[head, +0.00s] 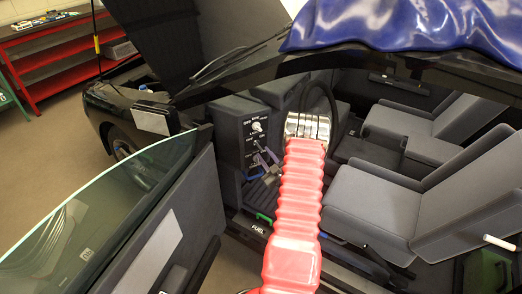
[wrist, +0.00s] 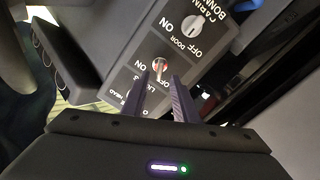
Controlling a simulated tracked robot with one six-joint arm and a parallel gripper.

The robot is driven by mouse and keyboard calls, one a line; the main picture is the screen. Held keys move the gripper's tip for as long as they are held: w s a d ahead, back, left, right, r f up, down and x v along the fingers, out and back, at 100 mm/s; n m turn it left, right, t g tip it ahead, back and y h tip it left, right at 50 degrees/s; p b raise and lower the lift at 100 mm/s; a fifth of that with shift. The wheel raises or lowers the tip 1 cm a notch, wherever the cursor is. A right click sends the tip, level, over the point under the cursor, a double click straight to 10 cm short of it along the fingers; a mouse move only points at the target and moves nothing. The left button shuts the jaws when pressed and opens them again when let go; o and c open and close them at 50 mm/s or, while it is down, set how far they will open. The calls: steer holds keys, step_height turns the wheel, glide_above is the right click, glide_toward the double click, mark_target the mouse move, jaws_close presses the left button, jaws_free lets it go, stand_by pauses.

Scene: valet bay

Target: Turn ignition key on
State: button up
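A dark switch panel (head: 239,120) stands inside the open car doorway. In the wrist view the panel (wrist: 213,55) shows tilted, with white lettering. A small red and pale switch or key (wrist: 160,66) sits on it between ON and OFF marks, just beyond my fingertips. I cannot read a label naming it as the ignition. My gripper (wrist: 163,80) is open, its two dark fingers apart with nothing held between them. In the head view my gripper (head: 264,158) is in front of the panel's middle and hides part of it.
A round grey knob (wrist: 193,26) is higher on the panel. The open car door (head: 185,215) is at left, grey seats (head: 375,205) at right. A blue cover (head: 400,25) lies over the roof. A red shelf (head: 75,68) stands at far left.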

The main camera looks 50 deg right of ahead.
mark_target(260, 148)
steer(key=shift+x, duration=2.25)
steer(key=shift+c, duration=0.7)
jaws_close()
